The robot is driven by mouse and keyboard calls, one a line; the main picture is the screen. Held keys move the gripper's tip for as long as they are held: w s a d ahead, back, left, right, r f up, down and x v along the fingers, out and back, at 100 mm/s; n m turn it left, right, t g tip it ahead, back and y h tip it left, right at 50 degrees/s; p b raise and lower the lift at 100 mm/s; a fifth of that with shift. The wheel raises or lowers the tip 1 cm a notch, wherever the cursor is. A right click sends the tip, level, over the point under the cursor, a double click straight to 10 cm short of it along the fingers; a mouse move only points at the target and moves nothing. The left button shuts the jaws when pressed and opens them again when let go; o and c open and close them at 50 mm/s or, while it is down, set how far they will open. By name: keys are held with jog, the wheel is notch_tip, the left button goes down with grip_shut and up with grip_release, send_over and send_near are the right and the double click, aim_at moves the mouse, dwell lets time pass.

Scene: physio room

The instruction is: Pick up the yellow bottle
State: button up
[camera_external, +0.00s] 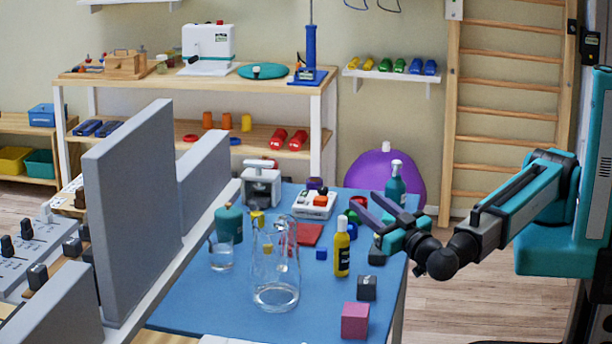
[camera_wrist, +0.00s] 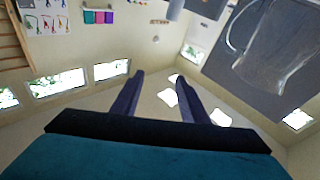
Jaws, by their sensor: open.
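My gripper (camera_external: 363,199) is in the air over the right side of the table, above and slightly right of the bottle in the external view. Its two dark fingers are apart with nothing between them, and they point left. In the wrist view my open gripper (camera_wrist: 160,84) shows with empty space between the fingers. I cannot make out the yellow bottle in the wrist view.
A clear glass pitcher (camera_external: 275,282) stands left of the bottle, with a glass (camera_external: 222,258) beyond it. A dark cube (camera_external: 367,288) and a pink cube (camera_external: 355,321) lie in front. A teal bottle (camera_external: 395,186) stands behind my gripper. Grey panels (camera_external: 130,210) rise at the left.

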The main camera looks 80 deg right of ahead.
aim_at(344, 220)
notch_tip(344, 220, down, 7)
jog(key=m+g+y+b, duration=0.1)
jog(key=m+g+b, duration=0.1)
jog(key=b, duration=0.1)
jog(key=shift+w+g+b, duration=0.3)
jog(key=shift+p+x, duration=0.65)
jog(key=shift+x, duration=3.65)
jog(key=shift+d, duration=0.1)
jog(key=p+x, duration=0.1)
jog(key=x, duration=0.4)
jog(key=shift+s+d+f, duration=0.1)
jog(key=shift+d, duration=0.05)
